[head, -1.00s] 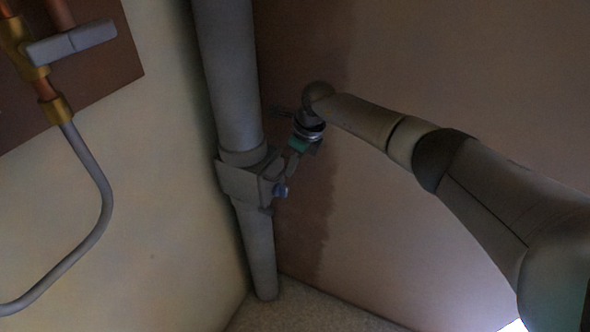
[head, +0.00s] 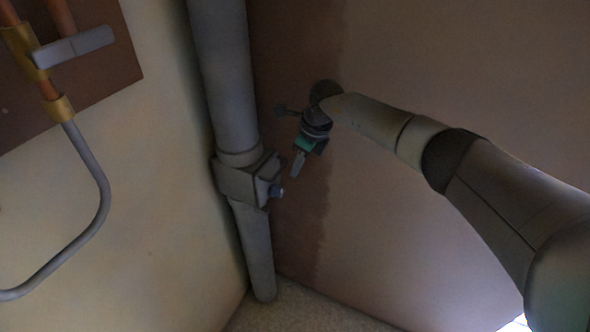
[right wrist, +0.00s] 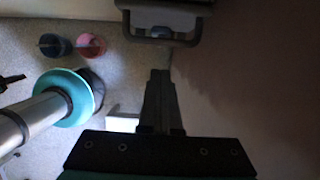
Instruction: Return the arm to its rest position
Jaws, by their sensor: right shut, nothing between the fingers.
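My right arm comes in from the right in the head view. Its right gripper (head: 298,172) points down, just right of the grey box fitting on the pipe, with a small gap between them. In the right wrist view its fingers (right wrist: 160,80) are together and hold nothing. My left gripper is in neither view.
A thick grey pipe (head: 224,80) runs down the corner, with a box fitting (head: 238,182) and a blue knob (head: 275,191). A copper pipe with a grey lever (head: 75,46) is at left. In the wrist view, a blue bucket (right wrist: 56,46) and a pink bucket (right wrist: 91,45) stand on the floor.

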